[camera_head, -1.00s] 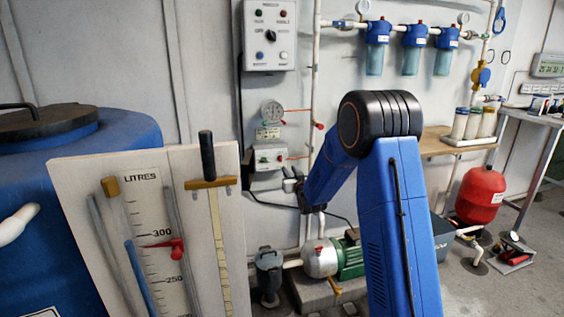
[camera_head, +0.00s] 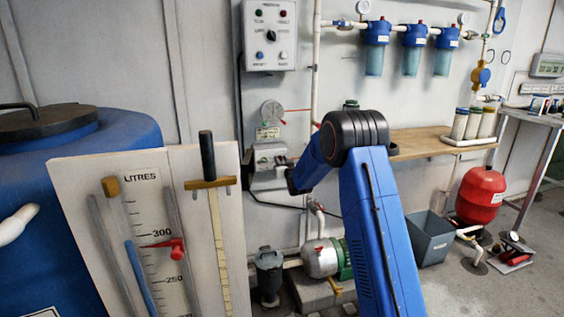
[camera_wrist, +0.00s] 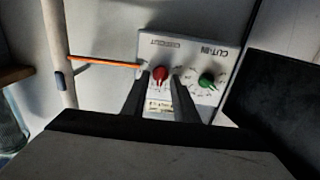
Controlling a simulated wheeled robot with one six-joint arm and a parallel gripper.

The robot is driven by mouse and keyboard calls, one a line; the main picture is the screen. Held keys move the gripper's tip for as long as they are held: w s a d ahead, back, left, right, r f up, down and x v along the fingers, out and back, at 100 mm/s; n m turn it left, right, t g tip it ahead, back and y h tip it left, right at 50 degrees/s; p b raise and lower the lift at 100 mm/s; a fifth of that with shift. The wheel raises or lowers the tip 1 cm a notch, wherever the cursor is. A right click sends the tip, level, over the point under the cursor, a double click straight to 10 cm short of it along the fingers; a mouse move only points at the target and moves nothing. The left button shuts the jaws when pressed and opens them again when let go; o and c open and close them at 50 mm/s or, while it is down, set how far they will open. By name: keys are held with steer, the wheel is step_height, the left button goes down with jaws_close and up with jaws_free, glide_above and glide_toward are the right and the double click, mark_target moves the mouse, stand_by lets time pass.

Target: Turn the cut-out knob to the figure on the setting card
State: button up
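The pressure switch box (camera_head: 266,152) hangs on the wall left of my arm. In the wrist view the box (camera_wrist: 190,50) appears turned over, with a red knob (camera_wrist: 160,73) by the cut-out label and a green knob (camera_wrist: 207,79) by the CUT-IN label. My gripper (camera_wrist: 160,78) is open, one finger on each side of the red knob; I cannot tell whether they touch it. A pale card (camera_wrist: 160,106), probably the setting card, shows between the fingers. In the head view the card (camera_head: 268,133) is above the box, its figures too small to read.
A round gauge (camera_head: 272,111) is above the card. An orange tube (camera_wrist: 103,62) leaves the box's side. A control panel (camera_head: 270,35) hangs higher. A pump (camera_head: 322,258) stands below, and a wooden shelf (camera_head: 425,142) lies to the right. A level board (camera_head: 85,170) stands left.

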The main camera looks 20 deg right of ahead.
jaws_close()
steer(key=shift+n, duration=0.4)
steer(key=n, duration=0.5)
steer(key=shift+a, duration=0.15)
steer(key=n, duration=0.6)
steer(key=shift+a+f, duration=0.1)
stand_by(0.5)
